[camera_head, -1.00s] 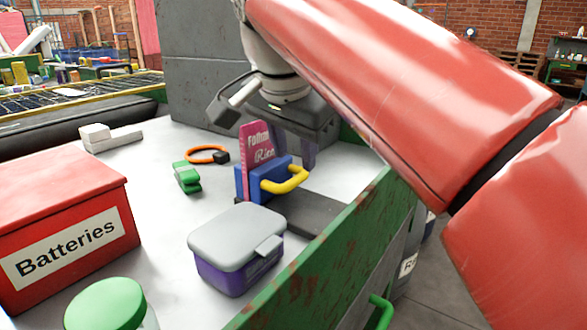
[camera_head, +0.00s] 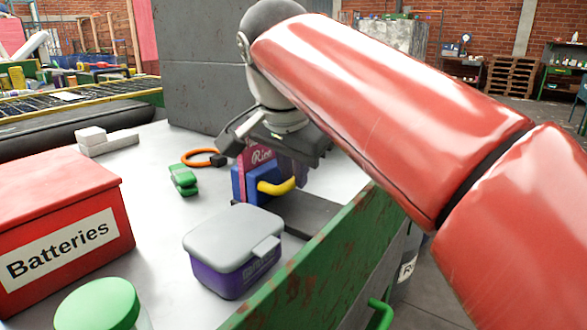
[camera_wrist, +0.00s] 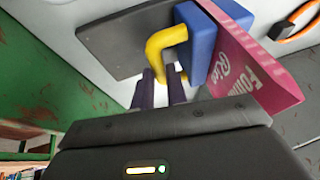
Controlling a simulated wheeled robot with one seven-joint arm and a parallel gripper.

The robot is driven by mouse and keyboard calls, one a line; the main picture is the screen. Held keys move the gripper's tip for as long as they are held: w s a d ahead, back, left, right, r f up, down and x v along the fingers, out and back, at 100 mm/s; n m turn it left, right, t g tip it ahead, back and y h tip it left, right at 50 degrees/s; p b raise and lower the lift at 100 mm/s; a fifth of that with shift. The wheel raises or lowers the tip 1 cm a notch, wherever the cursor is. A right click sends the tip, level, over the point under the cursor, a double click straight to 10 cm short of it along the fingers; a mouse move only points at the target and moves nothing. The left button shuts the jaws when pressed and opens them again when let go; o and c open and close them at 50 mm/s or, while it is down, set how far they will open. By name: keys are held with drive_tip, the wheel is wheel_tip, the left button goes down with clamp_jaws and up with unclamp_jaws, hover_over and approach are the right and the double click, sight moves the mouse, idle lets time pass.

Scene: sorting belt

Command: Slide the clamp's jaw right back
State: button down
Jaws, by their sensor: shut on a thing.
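The clamp has a blue jaw (camera_head: 239,185) with a yellow handle (camera_head: 275,187), over a dark grey base plate (camera_head: 310,216). A pink pack with lettering (camera_head: 255,157) stands upright against the jaw's far side. My gripper (camera_wrist: 160,85) is shut on the yellow handle. In the wrist view its two dark fingers reach the handle's near end, with the blue jaw (camera_wrist: 205,42) and the pink pack (camera_wrist: 255,75) to the right. In the head view the hand hides part of the pack.
A purple box with a grey lid (camera_head: 233,250) stands in front of the clamp. A red Batteries box (camera_head: 60,220), a green clip (camera_head: 183,180) and an orange ring (camera_head: 200,158) are to the left. A green rusty side wall (camera_head: 310,270) edges the table on the right.

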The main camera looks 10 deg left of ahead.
drive_tip(key=s+d, duration=0.1)
drive_tip(key=d, duration=0.1)
drive_tip(key=s+d+b, duration=0.1)
drive_tip(key=d, duration=0.2)
drive_tip(key=s+d+b, duration=0.1)
drive_tip(key=d, duration=0.1)
drive_tip(key=shift+d, duration=0.2)
drive_tip(key=c, duration=1.4)
unclamp_jaws()
drive_tip(key=shift+d, duration=0.15)
drive_tip(key=p+v, duration=0.2)
drive_tip(key=v, duration=0.6)
drive_tip(key=shift+f, duration=0.15)
